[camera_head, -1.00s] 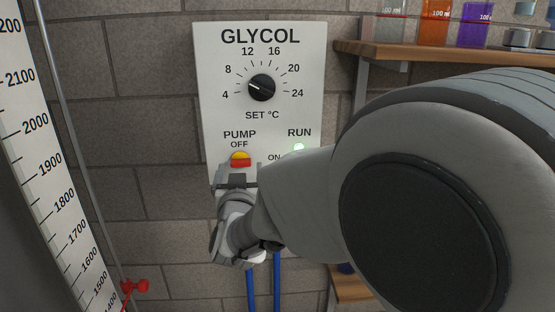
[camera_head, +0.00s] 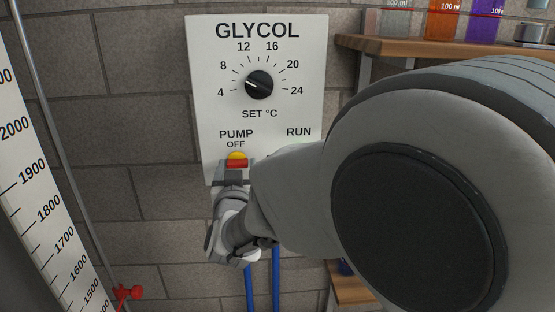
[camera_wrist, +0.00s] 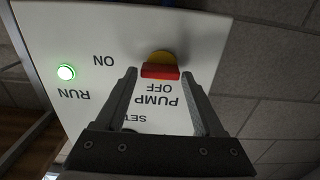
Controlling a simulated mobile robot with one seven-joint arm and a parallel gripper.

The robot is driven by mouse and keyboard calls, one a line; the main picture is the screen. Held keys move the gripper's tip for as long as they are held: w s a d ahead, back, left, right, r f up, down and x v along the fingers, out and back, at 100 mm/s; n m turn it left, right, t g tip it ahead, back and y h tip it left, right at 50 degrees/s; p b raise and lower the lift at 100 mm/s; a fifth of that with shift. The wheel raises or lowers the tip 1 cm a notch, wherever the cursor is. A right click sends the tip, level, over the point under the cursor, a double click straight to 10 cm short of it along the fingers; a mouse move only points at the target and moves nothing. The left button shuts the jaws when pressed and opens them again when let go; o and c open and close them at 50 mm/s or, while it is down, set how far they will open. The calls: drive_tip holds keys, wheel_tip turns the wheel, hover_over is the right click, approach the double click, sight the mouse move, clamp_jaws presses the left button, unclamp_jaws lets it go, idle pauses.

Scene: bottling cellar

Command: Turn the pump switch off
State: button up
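The pump switch (camera_head: 237,160) has a red handle on a yellow base, below the OFF label on the white GLYCOL panel (camera_head: 310,60). In the wrist view the red handle (camera_wrist: 160,71) lies crosswise between my fingertips, with a finger on each side. My gripper (camera_wrist: 162,80) is open, its fingers apart; I cannot tell whether either finger touches the handle. The RUN lamp (camera_wrist: 66,72) glows green in the wrist view. The ON label (camera_wrist: 104,60) shows beside the switch there; my arm hides it in the head view.
A black temperature dial (camera_head: 259,85) sits above the switch. A wooden shelf (camera_head: 400,46) with vessels is at upper right. Blue hoses (camera_head: 276,285) hang below the panel. A scale board (camera_head: 30,195) and red valve (camera_head: 128,292) are at left.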

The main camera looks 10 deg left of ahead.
drive_tip(key=c, duration=1)
drive_tip(key=n+p, duration=0.1)
drive_tip(key=n, duration=0.3)
drive_tip(key=shift+a+r, duration=0.1)
drive_tip(key=n+p, duration=0.2)
drive_tip(key=n, duration=0.2)
drive_tip(key=shift+a+n, duration=0.1)
drive_tip(key=shift+n, duration=0.2)
drive_tip(key=n+p, duration=0.2)
drive_tip(key=n, duration=0.2)
drive_tip(key=shift+a, duration=0.1)
drive_tip(key=n+p, duration=0.2)
drive_tip(key=n, duration=0.3)
drive_tip(key=shift+f+n, duration=0.2)
drive_tip(key=shift+n, duration=0.1)
